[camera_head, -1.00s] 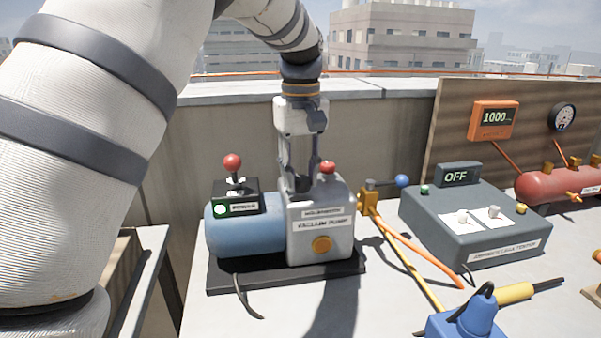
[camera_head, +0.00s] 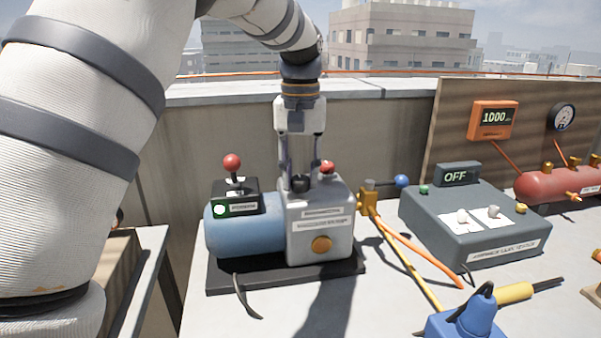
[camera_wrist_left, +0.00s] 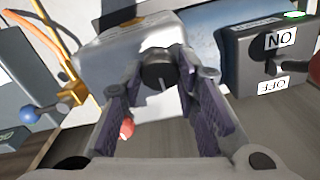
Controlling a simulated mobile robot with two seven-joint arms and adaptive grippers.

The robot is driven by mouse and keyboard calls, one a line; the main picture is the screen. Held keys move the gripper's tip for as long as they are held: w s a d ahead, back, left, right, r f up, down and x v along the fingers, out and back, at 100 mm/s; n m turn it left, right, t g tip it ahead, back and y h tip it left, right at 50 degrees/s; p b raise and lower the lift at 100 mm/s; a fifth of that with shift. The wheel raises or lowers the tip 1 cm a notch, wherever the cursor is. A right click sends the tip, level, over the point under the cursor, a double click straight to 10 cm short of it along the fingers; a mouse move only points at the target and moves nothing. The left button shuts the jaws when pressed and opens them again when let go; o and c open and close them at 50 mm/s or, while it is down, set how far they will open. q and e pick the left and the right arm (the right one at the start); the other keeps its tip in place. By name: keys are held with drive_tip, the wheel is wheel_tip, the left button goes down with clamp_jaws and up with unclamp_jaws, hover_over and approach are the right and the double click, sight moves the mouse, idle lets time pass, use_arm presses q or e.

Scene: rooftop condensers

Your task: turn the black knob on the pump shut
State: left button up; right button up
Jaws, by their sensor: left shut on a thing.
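The vacuum pump (camera_head: 321,243) has a blue motor (camera_head: 240,236) and a grey body on a dark base. The black knob (camera_head: 299,184) is on top of the grey body. In the left wrist view the knob (camera_wrist_left: 158,72) shows a pale line on its face. My left gripper (camera_head: 299,178) points straight down at it from above. In the left wrist view my left gripper's fingers (camera_wrist_left: 160,80) stand on both sides of the knob and are closed on it. My right gripper is in neither view.
A red-topped switch (camera_head: 232,163) beside a green light stands on the motor. A brass valve with a blue ball (camera_head: 402,181) is right of the pump. A grey tester box (camera_head: 478,225) reading OFF and a blue tool (camera_head: 467,318) are farther right.

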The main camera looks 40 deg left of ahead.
sight(300, 178)
use_arm(q)
drive_tip(key=o, duration=1.2)
drive_tip(key=shift+c, duration=0.2)
drive_tip(key=shift+r, duration=0.1)
wheel_tip(300, 178, up, 12)
